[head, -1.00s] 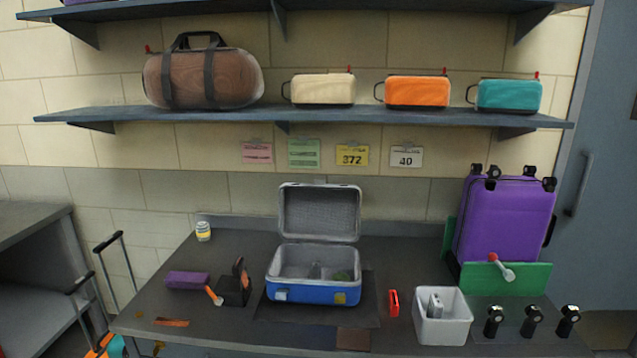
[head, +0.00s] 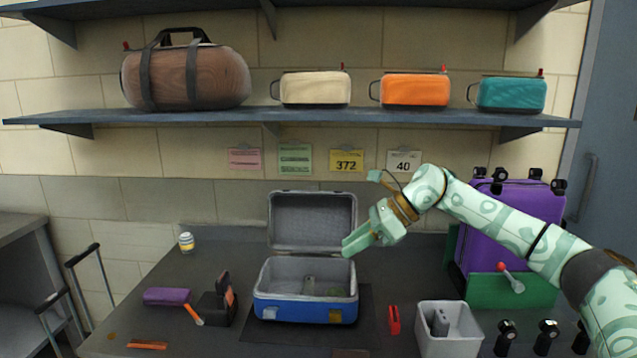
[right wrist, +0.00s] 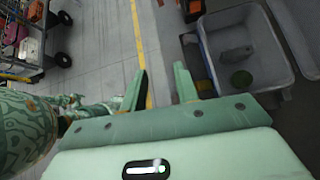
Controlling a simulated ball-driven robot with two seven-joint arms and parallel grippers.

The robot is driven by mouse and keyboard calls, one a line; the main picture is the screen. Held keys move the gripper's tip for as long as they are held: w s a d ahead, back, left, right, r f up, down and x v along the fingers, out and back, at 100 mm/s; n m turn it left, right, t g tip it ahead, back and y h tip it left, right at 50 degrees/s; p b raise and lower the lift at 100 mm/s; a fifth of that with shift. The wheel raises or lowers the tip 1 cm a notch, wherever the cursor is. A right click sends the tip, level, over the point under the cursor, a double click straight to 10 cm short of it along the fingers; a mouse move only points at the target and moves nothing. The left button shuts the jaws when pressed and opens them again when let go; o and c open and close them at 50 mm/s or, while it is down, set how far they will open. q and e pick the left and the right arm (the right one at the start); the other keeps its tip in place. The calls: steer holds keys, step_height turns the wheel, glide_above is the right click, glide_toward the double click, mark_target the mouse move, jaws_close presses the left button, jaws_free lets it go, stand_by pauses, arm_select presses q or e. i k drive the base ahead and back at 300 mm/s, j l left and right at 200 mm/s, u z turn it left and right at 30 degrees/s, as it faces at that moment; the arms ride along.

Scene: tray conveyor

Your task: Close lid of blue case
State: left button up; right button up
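The blue case (head: 305,308) stands on a dark mat on the table, its grey interior facing up with small items inside. Its grey lid (head: 312,220) is raised, standing upright at the back. My right gripper (head: 348,245) reaches in from the right, with its fingers by the right side of the lid near the hinge; I cannot tell whether they touch it. In the right wrist view the gripper (right wrist: 160,88) is open with nothing between its fingers. A grey open container with small items, apparently the case (right wrist: 245,50), lies to the right of the fingers. My left gripper is not in view.
A white bin (head: 448,335) and a red item (head: 394,320) stand right of the case. A dark holder (head: 217,308) and a purple pouch (head: 167,296) lie left. A purple suitcase (head: 515,215) stands back right. A shelf (head: 300,115) hangs above.

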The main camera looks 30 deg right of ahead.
mark_target(311, 220)
steer(key=i+l, duration=1)
steer(key=l, duration=0.25)
